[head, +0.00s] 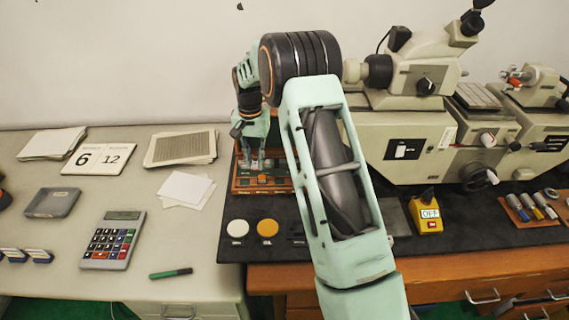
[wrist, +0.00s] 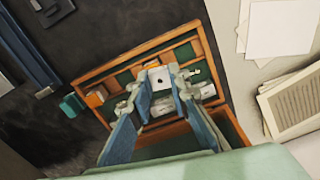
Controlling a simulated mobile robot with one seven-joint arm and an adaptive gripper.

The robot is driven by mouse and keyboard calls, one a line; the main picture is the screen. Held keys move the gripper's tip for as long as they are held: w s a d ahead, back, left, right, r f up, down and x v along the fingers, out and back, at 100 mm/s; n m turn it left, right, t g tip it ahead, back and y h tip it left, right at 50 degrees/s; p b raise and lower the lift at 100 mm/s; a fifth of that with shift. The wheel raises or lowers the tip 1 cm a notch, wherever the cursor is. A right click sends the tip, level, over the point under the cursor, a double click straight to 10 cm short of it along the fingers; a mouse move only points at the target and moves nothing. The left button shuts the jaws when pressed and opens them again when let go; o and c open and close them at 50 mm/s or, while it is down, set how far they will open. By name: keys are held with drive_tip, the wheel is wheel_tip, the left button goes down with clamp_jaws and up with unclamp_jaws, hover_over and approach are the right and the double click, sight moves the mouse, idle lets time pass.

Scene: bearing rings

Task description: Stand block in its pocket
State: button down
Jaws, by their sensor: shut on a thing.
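My gripper (wrist: 160,84) is over the wooden tray (wrist: 140,52) in the wrist view, its two blue-grey fingers pointing into it. It is shut on a pale metal block (wrist: 158,78) with a dark dot on its face, between the fingertips. The tray has green-lined pockets; I cannot tell whether the block touches a pocket floor. In the head view my gripper (head: 262,163) is low over the same tray (head: 258,188), and the block is too small to make out there.
An orange piece (wrist: 97,95) sits at the tray's left corner in the wrist view. Loose papers (head: 186,190) lie left of the tray. White (head: 238,229) and amber (head: 267,228) discs lie in front. A large beige machine (head: 415,140) stands at right.

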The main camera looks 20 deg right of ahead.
sight(245, 183)
drive_tip(key=shift+w+a+f+n+b, duration=0.35)
drive_tip(key=shift+a+f+b, duration=0.25)
drive_tip(key=shift+f, duration=0.55)
drive_tip(key=shift+w+a+f+n+b, duration=0.35)
drive_tip(key=shift+a+f, duration=0.3)
drive_tip(key=shift+f, duration=0.45)
drive_tip(key=shift+w+a+f+n+b, duration=0.3)
drive_tip(key=shift+a+f+b, duration=0.3)
drive_tip(key=shift+f, duration=0.55)
drive_tip(key=shift+f+b, duration=0.4)
drive_tip(key=shift+b, duration=0.05)
drive_tip(key=c, duration=1.7)
unclamp_jaws()
drive_tip(key=shift+c, duration=0.2)
drive_tip(key=shift+r, duration=0.1)
wheel_tip(245, 183, up, 8)
drive_tip(key=p, duration=0.4)
drive_tip(key=shift+r, duration=0.2)
